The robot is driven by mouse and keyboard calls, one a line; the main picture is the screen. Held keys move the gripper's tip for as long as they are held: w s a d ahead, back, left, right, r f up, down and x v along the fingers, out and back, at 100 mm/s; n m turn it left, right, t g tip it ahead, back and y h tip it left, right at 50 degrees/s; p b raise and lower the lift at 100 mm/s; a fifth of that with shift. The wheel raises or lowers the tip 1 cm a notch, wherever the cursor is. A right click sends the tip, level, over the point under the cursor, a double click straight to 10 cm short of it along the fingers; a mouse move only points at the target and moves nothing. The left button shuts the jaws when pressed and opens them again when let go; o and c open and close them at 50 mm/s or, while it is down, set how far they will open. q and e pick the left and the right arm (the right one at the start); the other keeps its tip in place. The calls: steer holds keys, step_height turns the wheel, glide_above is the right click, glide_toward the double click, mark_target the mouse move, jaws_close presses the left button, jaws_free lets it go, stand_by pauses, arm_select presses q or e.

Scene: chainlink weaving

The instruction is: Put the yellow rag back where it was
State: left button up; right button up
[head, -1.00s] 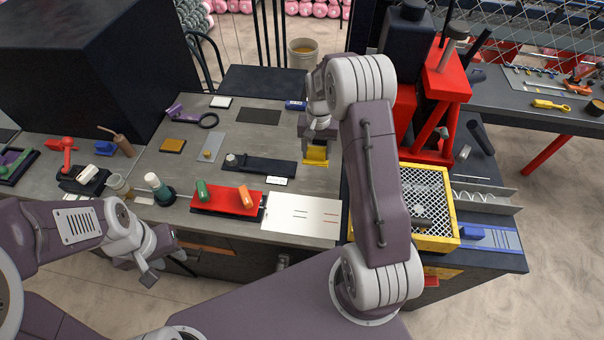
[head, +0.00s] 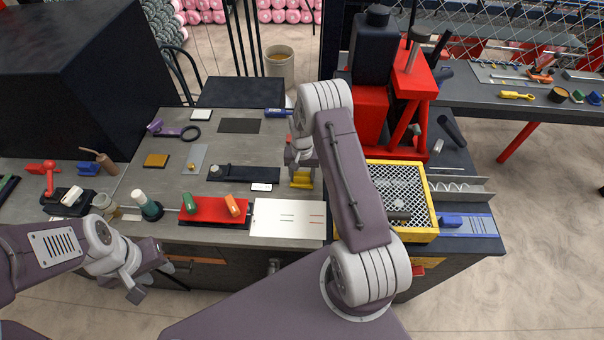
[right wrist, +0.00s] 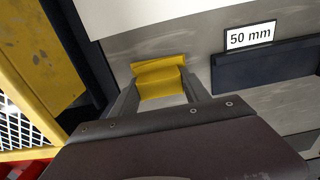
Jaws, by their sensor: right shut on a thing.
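The yellow rag (head: 302,178) is a folded piece held by my right gripper (head: 301,171). It hangs over the grey bench top, just right of the dark block with the 50 mm label. In the right wrist view the rag (right wrist: 160,76) sits between the two fingers of my right gripper (right wrist: 158,92), which are shut on it. I cannot tell whether the rag touches the bench. My left gripper (head: 146,284) is low in front of the bench, away from the rag; its finger gap is unclear.
A white plate (head: 270,230) and red tray (head: 200,219) lie near the bench's front edge. The dark block (head: 238,174) is left of the rag. A yellow-framed mesh box (head: 428,232) and red press (head: 415,80) stand to the right. Bare bench lies behind the rag.

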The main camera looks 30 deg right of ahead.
steer(key=shift+w+f, duration=0.1)
steer(key=shift+w, duration=0.05)
steer(key=o, duration=1.1)
steer(key=shift+f, duration=0.1)
steer(key=o, duration=0.4)
steer(key=shift+c, duration=0.2)
